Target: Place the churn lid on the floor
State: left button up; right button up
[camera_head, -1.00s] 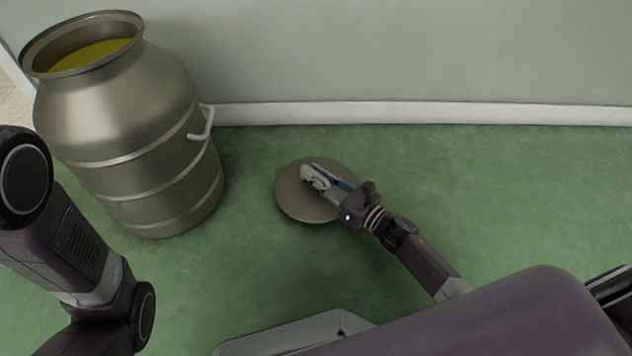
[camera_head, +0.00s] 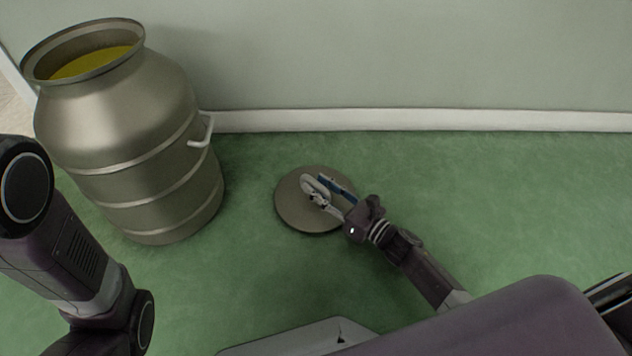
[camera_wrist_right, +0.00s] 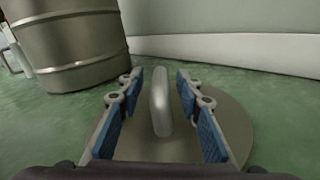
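The churn lid (camera_head: 293,207) is a round grey metal disc lying on the green floor, right of the churn. In the right wrist view the lid (camera_wrist_right: 232,128) shows an upright handle (camera_wrist_right: 160,100) at its middle. My right gripper (camera_head: 322,186) is over the lid; in the wrist view its blue-padded fingers (camera_wrist_right: 160,105) stand open on both sides of the handle, with gaps between. The churn (camera_head: 150,150) stands open at the left with yellow-green liquid inside. My left arm shows at the left edge of the head view; its gripper is out of frame.
A pale wall with a white skirting board (camera_head: 420,120) runs behind the lid. The churn has a side handle (camera_head: 203,130) facing the lid. The green floor (camera_head: 500,190) to the right of the lid is clear.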

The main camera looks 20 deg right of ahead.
jog(key=p+v, duration=0.4)
jog(key=v, duration=0.5)
jog(key=shift+s+d+r, duration=0.15)
jog(key=shift+s+d, duration=0.05)
jog(key=shift+s, duration=0.1)
jog(key=shift+s+d, duration=0.2)
jog(key=shift+s, duration=0.15)
